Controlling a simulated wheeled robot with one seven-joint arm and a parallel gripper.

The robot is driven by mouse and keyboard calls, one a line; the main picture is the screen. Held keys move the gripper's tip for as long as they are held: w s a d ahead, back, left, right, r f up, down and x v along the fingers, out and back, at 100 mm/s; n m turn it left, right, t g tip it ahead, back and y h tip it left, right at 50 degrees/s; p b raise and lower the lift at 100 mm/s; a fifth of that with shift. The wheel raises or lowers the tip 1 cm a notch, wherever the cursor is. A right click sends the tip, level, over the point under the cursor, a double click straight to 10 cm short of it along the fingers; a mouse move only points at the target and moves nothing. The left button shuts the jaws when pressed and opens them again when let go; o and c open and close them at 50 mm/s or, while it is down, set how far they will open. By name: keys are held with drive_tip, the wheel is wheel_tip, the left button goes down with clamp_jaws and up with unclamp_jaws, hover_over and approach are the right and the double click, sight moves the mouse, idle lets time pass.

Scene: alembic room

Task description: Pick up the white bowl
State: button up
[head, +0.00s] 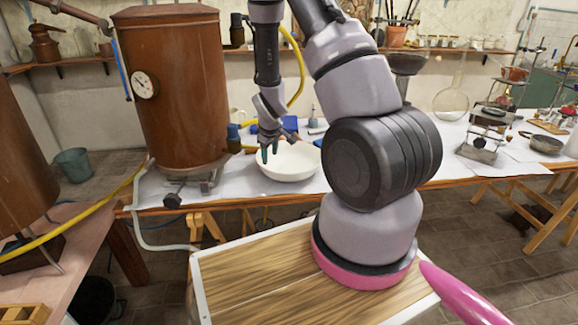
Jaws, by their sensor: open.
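The white bowl (291,167) stands upright on the paper-covered table, close to its front edge. It is wide and shallow, and its inside looks empty. My gripper (268,157) points down over the bowl's left part, with its fingers apart and nothing between them. The fingertips show in front of the bowl's far left rim. I cannot tell whether they touch the bowl. The gripper and wrist hide part of the far left rim.
A large copper boiler (174,90) stands left of the bowl on the table (231,181). A metal balance (485,135), a glass flask (453,104) and a pan (541,144) stand to the right.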

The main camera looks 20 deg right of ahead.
sight(270, 174)
drive_tip(key=x, duration=1.1)
drive_tip(key=shift+s+d+f, duration=0.1)
drive_tip(key=shift+f, duration=0.35)
clamp_jaws()
drive_tip(key=shift+r, duration=0.1)
idle(0.8)
